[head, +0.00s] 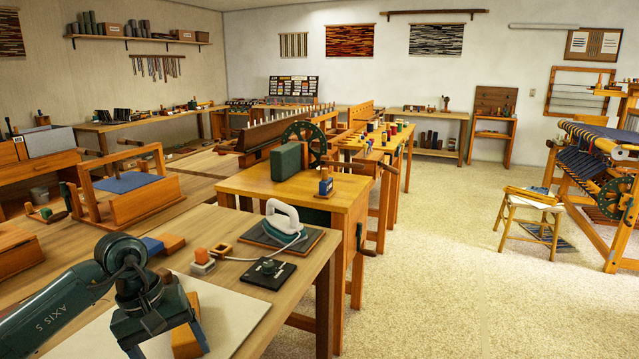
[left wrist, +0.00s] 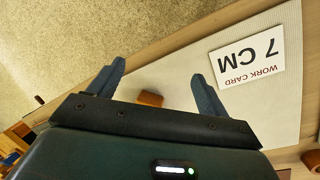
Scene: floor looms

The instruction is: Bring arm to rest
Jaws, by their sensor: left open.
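My left arm comes in at the lower left of the head view. Its dark green gripper (head: 168,345) points down over a pale mat (head: 236,302) on the near table. In the left wrist view the two fingers of the gripper (left wrist: 157,72) are spread apart with nothing held between them. A small brown wooden block (left wrist: 150,98) shows beyond the gap, partly cut off by the gripper body. A white work card (left wrist: 248,58) reading "7 CM" lies on the mat to the right of the fingers. My right gripper is out of view.
An iron (head: 284,218) stands on a dark pad, with a black device (head: 268,268) in front. A blue block (head: 152,245) and a small orange-topped piece (head: 202,258) lie near my arm. Pale floor (head: 450,290) is open there.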

